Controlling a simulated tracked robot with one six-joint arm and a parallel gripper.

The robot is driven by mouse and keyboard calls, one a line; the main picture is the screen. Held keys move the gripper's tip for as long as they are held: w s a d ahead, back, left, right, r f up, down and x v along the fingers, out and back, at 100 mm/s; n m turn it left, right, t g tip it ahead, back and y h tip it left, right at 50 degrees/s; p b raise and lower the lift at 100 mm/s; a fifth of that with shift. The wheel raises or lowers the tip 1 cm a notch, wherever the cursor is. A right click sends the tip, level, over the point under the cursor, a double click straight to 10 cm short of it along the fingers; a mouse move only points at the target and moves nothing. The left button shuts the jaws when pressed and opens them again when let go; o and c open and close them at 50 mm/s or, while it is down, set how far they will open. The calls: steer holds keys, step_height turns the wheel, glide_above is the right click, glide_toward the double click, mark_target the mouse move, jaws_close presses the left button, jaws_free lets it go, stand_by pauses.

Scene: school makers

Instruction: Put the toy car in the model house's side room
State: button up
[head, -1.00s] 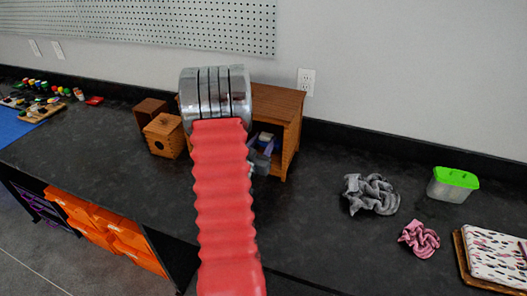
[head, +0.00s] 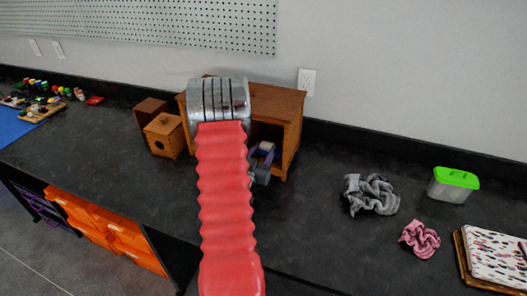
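The wooden model house (head: 275,100) stands against the wall, its open front partly hidden by my arm. A small blue-purple thing with a pale top, which looks like the toy car (head: 264,151), shows at the right part of the open front. My grey gripper (head: 261,172) is just in front of and below it, partly hidden by my red arm sleeve. The fingertips are not clear, but the car keeps its place against the gripper as both move, so it looks held. I cannot tell whether the car is inside the side room.
Two small wooden boxes (head: 164,134) stand left of the house. A grey cloth (head: 370,194), a pink cloth (head: 420,239), a green-lidded container (head: 453,184) and a patterned item on a tray (head: 495,258) lie to the right. The dark counter (head: 310,220) before the house is clear.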

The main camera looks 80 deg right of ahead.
steer(key=o, duration=0.4)
steer(key=shift+r, duration=0.15)
steer(key=a, duration=0.4)
steer(key=w+a, duration=0.1)
steer(key=a, duration=0.7)
steer(key=shift+w, duration=0.2)
stand_by(0.5)
